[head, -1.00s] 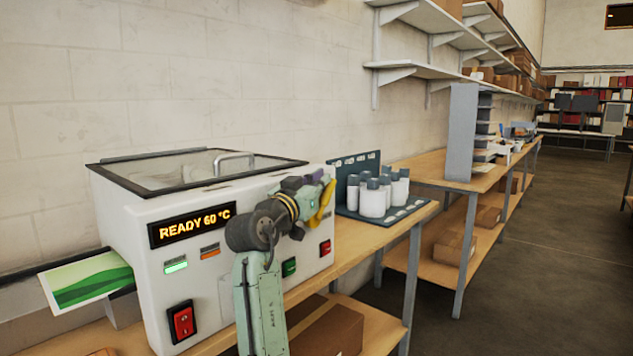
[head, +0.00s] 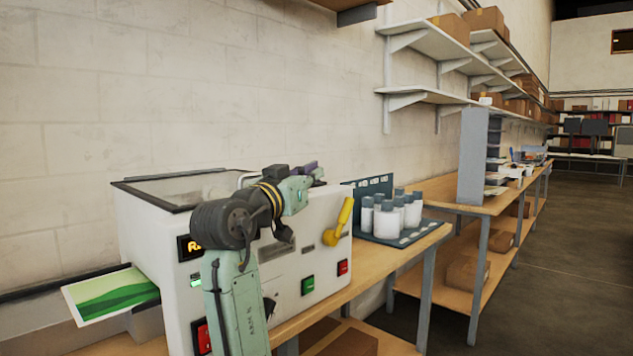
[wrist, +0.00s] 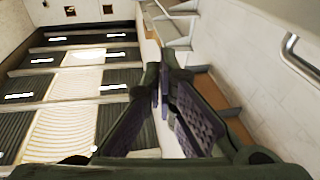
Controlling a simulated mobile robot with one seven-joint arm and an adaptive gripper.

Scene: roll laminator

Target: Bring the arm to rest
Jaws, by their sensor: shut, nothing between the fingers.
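The white roll laminator (head: 165,245) stands on the wooden bench at the left in the head view. My arm rises in front of it and covers part of its front, including most of its display. My gripper (head: 305,170) is raised at the level of the laminator's top, with its fingers partly hidden behind my wrist. In the wrist view my gripper (wrist: 163,90) has its purple-padded fingers together with nothing between them. It points up toward the ceiling and shelves and appears to touch nothing.
A yellow lever (head: 339,222) and green button (head: 307,285) are on the laminator's front. A green printed sheet (head: 110,295) sticks out at its left. White bottles (head: 387,217) stand on a dark rack to the right. Wall shelves (head: 425,95) hang above; the aisle floor at right is clear.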

